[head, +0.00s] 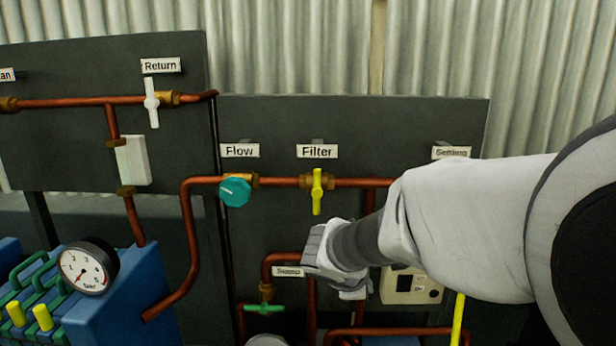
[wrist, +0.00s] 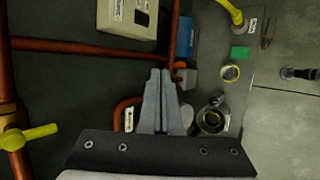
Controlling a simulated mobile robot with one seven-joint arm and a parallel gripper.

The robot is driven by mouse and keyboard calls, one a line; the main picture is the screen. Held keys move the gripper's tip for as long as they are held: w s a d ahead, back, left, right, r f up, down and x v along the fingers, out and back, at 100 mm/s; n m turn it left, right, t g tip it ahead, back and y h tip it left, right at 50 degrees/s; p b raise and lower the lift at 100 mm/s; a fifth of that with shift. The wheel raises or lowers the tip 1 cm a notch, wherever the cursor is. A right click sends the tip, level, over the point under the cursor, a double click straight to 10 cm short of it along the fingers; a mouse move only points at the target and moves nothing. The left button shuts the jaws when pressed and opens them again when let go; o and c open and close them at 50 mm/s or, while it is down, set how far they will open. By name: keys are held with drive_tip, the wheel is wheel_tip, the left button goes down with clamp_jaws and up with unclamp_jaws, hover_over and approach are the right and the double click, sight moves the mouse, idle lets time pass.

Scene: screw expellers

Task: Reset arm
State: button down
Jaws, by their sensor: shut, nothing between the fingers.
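My gripper (head: 322,252) is in front of the dark pipe panel in the head view, just below the yellow Filter valve (head: 317,190) and to the right of a small label (head: 288,271). My arm (head: 470,225) reaches in from the right and hides part of the panel. In the wrist view my gripper (wrist: 161,75) has its two grey fingers together, with nothing between them. I cannot tell from the picture whether it touches the panel or pipes.
Copper pipes (head: 190,250) run across the panels. A teal Flow knob (head: 235,192), a white Return handle (head: 152,102) and a green handle (head: 264,308) stick out. A pressure gauge (head: 88,268) sits on blue equipment at the lower left. A beige box (wrist: 128,17) is close by.

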drive_tip(key=s+d+r+m+g+y+p, duration=0.1)
drive_tip(key=s+d+r+m, duration=0.25)
drive_tip(key=s, duration=0.25)
drive_tip(key=s+d+r+m+g, duration=0.1)
drive_tip(key=s+d+r+m, duration=0.1)
drive_tip(key=s+m, duration=0.3)
drive_tip(key=s+a+r+m+y+p, duration=0.1)
drive_tip(key=s+m, duration=0.3)
drive_tip(key=s, duration=0.1)
drive_tip(key=s+a+r+m+y, duration=0.1)
drive_tip(key=s+r+m+y, duration=0.1)
drive_tip(key=s, duration=0.4)
drive_tip(key=shift+s+a+m+y+p, duration=0.2)
drive_tip(key=shift+a+m+y+p, duration=0.15)
drive_tip(key=shift+m, duration=0.5)
